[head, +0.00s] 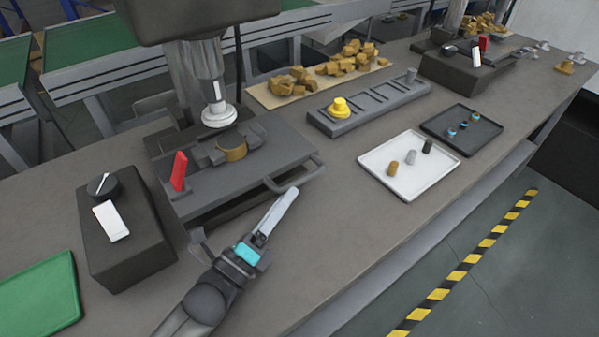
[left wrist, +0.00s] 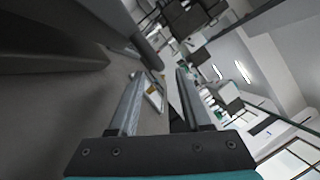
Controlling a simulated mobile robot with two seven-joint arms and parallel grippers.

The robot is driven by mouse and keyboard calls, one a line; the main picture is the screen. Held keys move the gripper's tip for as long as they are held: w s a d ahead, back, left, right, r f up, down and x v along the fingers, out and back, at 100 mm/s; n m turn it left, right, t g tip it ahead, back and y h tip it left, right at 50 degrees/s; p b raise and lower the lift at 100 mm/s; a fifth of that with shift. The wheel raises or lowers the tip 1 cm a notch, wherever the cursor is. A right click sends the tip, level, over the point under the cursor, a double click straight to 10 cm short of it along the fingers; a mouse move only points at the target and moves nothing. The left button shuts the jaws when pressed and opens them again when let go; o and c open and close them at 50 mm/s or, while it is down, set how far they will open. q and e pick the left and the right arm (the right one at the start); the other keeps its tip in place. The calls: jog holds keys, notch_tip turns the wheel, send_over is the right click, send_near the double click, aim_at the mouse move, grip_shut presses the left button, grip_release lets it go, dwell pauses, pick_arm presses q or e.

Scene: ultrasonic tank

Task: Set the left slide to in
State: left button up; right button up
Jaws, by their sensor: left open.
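The left slide (head: 285,140) is a dark grey plate on a base under the left press, with a bar handle (head: 297,178) at its front right. A brass-coloured round part (head: 232,149) sits between grey blocks on it, below the press ram (head: 218,114). My left gripper (head: 287,197) is just in front of the handle, pointing away over the bench edge. In the left wrist view its two fingers (left wrist: 161,76) stand apart with nothing held between them. I cannot tell whether a finger touches the handle. My right gripper is not in view.
A red lever (head: 179,170) and a black box (head: 128,237) with a white switch stand left of the slide. A white tray (head: 382,180), a dark tray (head: 486,144) and a grey rack (head: 378,110) lie to the right. Bare bench lies between slide and white tray.

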aim_at(299, 180)
pick_arm(q)
jog(key=shift+b+x, duration=0.3)
jog(key=shift+x, duration=2.65)
jog(key=shift+f, duration=0.1)
grip_shut()
